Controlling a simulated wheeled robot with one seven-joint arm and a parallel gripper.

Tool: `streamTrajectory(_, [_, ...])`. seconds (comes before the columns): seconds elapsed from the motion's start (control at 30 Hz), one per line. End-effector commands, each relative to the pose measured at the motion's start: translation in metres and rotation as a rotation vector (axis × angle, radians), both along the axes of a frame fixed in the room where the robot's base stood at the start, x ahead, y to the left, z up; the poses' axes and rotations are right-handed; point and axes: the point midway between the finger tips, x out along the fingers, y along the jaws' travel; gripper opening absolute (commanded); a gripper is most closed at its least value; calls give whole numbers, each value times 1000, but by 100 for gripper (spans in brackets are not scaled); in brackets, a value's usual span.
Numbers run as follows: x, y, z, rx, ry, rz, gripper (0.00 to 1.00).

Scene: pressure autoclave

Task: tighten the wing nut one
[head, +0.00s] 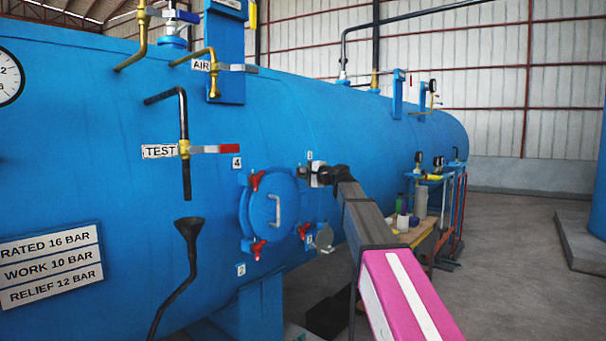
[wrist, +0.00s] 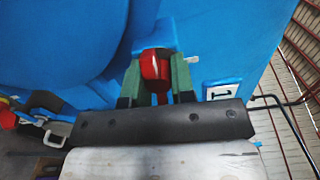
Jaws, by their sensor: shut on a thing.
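Wing nut one (wrist: 155,68) is red and sits by the label plate "1" (wrist: 221,90) in the wrist view. My gripper (wrist: 157,82) has its two green fingers on either side of it, shut on it. In the head view my gripper (head: 320,175) is at the upper right edge of the round blue door (head: 285,221), and it hides the nut there. The other red wing nuts are at the door's upper left (head: 257,180), lower left (head: 258,248) and lower right (head: 304,230).
A handle (head: 276,209) stands out from the door. The test valve (head: 184,150) and black drain funnel (head: 189,226) are to the left. A table with bottles (head: 424,238) stands beyond my arm.

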Motion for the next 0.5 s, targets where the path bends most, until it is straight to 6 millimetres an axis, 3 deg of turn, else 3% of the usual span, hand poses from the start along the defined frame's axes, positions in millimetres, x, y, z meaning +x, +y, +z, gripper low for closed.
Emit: streamTrajectory(0.5, [-1, 0, -4, 301, 387, 0, 0])
